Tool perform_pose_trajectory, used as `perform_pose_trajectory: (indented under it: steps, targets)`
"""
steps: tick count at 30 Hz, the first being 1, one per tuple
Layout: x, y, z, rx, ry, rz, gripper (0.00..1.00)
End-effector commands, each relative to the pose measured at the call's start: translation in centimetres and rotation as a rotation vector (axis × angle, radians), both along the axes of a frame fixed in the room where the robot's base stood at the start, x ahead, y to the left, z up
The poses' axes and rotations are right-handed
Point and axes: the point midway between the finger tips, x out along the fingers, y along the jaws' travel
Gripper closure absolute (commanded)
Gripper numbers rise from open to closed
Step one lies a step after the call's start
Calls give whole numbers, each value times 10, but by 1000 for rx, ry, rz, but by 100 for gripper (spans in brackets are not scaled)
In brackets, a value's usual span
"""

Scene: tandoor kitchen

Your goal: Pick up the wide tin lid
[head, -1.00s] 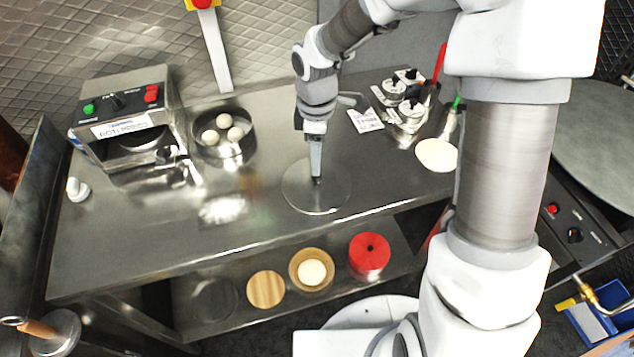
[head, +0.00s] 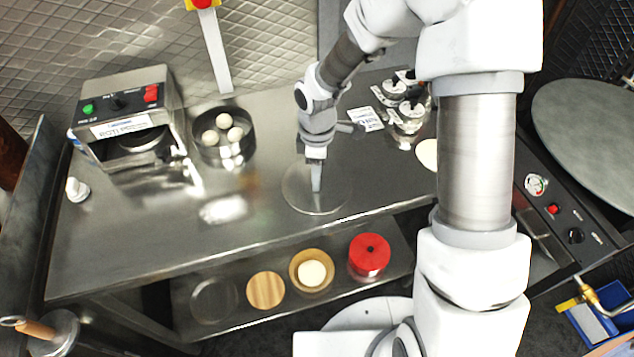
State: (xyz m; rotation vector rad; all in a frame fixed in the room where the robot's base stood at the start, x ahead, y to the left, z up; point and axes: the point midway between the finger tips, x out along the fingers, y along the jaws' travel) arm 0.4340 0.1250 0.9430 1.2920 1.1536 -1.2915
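A wide, thin, round grey disc, which looks like the wide tin lid (head: 333,198), lies flat on the steel counter, left of my arm's column. Its grey is close to the counter's, so mostly its rim stands out. My gripper (head: 316,188) points straight down over the middle of the disc, with its fingertips at or just above its surface. I see the fingers edge-on as one narrow strip, so the gap between them is hidden. I cannot tell whether they touch the disc.
A round tin (head: 224,150) with dough balls and a roti press (head: 125,115) stand on the left. Small lidded canisters (head: 408,112) and a label card (head: 365,119) are on the right. The lower shelf holds a red-topped tin (head: 369,258) and a bowl (head: 311,270).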

Motion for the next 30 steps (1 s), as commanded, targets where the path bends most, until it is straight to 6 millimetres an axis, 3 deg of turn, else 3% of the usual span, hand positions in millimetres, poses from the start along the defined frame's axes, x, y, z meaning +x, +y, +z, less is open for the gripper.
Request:
perform_pose_trajectory:
  steps: [1,6,7,23,26,30]
  targets:
    - [0,0,0,0,0,0,68]
    - [0,0,0,0,0,0,99]
    - [0,0,0,0,0,0,100]
    - [0,0,7,0,-1,0,100]
    - [1,0,18,1,-4,-1,100]
    - [1,0,47,1,-6,-1,100]
